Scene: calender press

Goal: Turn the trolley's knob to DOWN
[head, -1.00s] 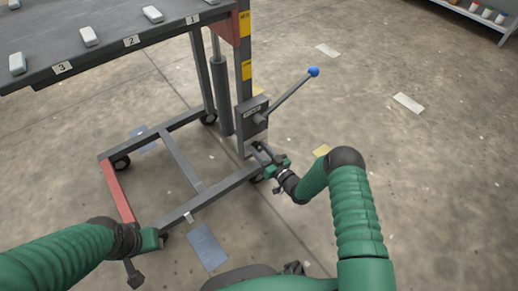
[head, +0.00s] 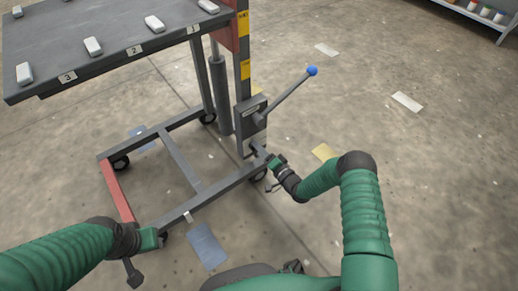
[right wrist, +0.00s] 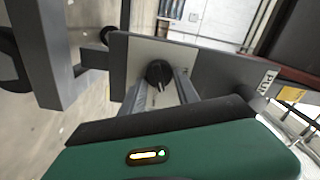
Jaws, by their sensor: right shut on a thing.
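The trolley (head: 187,162) stands at left with its dark tabletop (head: 110,35) raised on a post. Its knob is hidden behind my right gripper (head: 263,153) in the head view. The right wrist view shows the round black knob (right wrist: 159,73) on a pale plate (right wrist: 178,55). My right gripper's two fingers (right wrist: 160,92) lie on either side of the knob and are shut on it. No knob position word can be read. My left gripper (head: 155,238) is low at left, near the trolley's front frame; its fingers are too unclear to judge.
A lever with a blue ball (head: 312,71) sticks out from the control box (head: 251,112) above my right gripper. Several pale blocks (head: 93,46) lie on the tabletop. A shelf (head: 480,15) stands at the far right.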

